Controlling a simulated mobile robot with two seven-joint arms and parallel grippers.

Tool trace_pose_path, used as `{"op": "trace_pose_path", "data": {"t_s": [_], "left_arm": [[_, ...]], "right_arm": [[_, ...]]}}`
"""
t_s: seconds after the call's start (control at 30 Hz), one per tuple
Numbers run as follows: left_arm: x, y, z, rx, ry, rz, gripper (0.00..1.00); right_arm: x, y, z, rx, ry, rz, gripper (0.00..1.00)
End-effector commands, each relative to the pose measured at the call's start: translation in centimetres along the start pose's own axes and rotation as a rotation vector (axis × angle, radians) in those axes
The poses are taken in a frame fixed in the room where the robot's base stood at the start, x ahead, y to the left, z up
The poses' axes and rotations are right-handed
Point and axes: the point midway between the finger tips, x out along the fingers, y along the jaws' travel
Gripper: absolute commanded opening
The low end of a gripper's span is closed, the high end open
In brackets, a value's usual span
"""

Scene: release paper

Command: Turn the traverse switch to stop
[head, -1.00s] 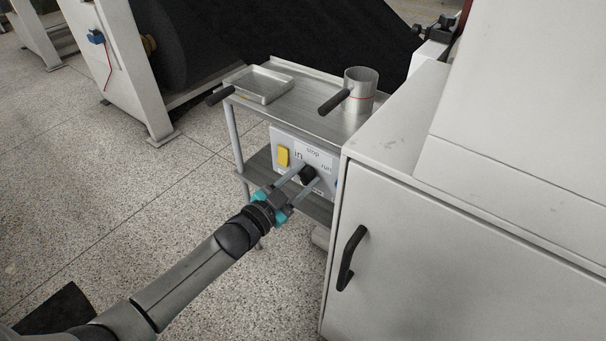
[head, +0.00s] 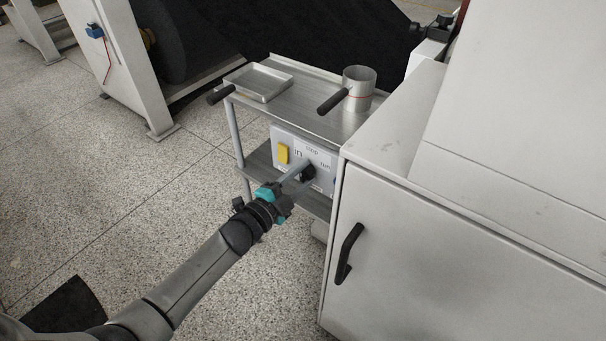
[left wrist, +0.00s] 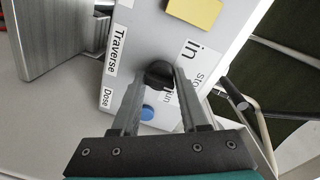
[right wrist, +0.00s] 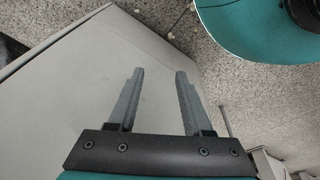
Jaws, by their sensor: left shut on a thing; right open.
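The traverse switch is a black knob (head: 307,173) on a light grey control panel (head: 287,140). In the left wrist view the knob (left wrist: 159,75) sits between the fingertips, close to the printed words "Traverse", "in" and a partly hidden "stop" and "run". My left gripper (head: 302,172) is shut on the knob, its wrist rolled compared with before. The fingers hide part of the labels, and I cannot tell which word the knob points to. My right gripper (right wrist: 157,75) is open and empty in the right wrist view, and is out of the head view.
A yellow block (head: 283,153) and a blue button (left wrist: 147,113) are on the panel. A metal cart (head: 310,112) carries a tray (head: 262,83) and a cup-like can (head: 359,88). A white cabinet (head: 410,260) stands close on the right.

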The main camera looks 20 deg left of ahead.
Motion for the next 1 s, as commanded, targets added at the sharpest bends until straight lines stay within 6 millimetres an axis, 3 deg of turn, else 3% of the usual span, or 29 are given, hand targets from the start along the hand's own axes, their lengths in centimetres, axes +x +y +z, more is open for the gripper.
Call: {"op": "trace_pose_path", "data": {"t_s": [0.47, 0.5, 0.73, 1.0], "left_arm": [[0.06, -0.45, 0.14, 0.018, -0.002, -0.007, 0.00], [0.06, -0.45, 0.14, 0.018, -0.002, -0.007, 0.45], [0.04, -0.29, 0.07, 0.017, -0.001, -0.005, 0.71], [-0.04, -0.12, 0.02, 0.015, -0.001, -0.002, 0.71]], "right_arm": [[0.02, 0.02, -0.05, 0.000, 0.003, 0.000, 0.50], [0.02, 0.02, -0.05, 0.000, 0.002, 0.000, 0.50], [0.04, 0.02, -0.02, 0.000, 0.001, 0.000, 0.50], [0.03, 0.03, 0.01, 0.000, 0.000, 0.000, 0.50]]}}
